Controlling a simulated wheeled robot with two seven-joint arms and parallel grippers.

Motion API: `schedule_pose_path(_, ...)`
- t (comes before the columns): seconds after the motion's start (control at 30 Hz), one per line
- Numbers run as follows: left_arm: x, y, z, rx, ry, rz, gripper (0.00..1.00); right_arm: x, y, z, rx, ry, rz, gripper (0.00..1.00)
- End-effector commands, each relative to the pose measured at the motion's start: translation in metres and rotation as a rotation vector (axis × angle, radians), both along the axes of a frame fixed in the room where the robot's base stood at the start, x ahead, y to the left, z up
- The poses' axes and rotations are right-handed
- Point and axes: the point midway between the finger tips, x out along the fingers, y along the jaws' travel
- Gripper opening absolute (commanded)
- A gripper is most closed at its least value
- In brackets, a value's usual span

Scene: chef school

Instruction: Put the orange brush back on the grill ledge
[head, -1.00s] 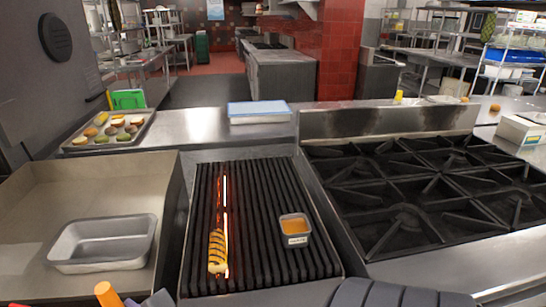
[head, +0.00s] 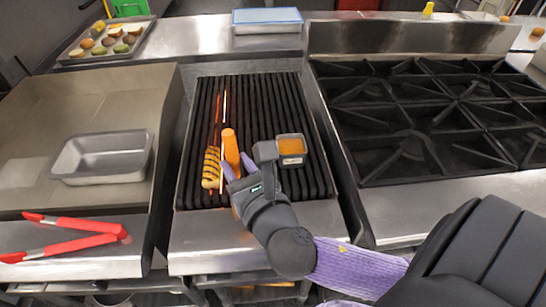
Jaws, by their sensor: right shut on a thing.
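The orange brush (head: 231,150) is in my right gripper (head: 242,170), its orange end pointing up the picture over the grill grate. My right gripper is shut on it, with its purple fingers at the brush's sides. The lower part of the brush is mostly hidden by the gripper. The grill ledge (head: 200,240) is the bare steel strip along the front of the grill, below the grate. My right arm reaches over this ledge from the lower right. My left gripper is not in view.
A striped, grilled food piece (head: 210,167) lies on the grate (head: 261,100), just left of the brush. A small tub of orange sauce (head: 291,160) stands right of the gripper. Red tongs (head: 75,240) lie on the left ledge. A metal pan (head: 102,157) sits on the griddle.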

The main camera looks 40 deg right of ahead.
Motion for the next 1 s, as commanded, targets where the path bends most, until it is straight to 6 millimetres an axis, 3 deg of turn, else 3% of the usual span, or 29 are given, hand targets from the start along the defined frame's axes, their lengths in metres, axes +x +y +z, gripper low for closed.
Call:
schedule_pose_path(0.37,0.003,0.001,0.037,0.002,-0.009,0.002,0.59,0.025,-0.081,0.018,0.099,0.254,-0.432,0.0)
schedule_pose_path(0.63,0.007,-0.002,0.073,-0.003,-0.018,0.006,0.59,0.018,-0.146,0.006,0.425,0.578,-0.958,0.0)
schedule_pose_path(0.83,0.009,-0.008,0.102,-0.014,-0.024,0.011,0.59,-0.005,-0.158,-0.019,0.845,0.742,-1.309,0.0)
schedule_pose_path(1.0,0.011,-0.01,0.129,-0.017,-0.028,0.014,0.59,-0.031,-0.129,-0.047,1.261,0.777,-1.504,0.0)
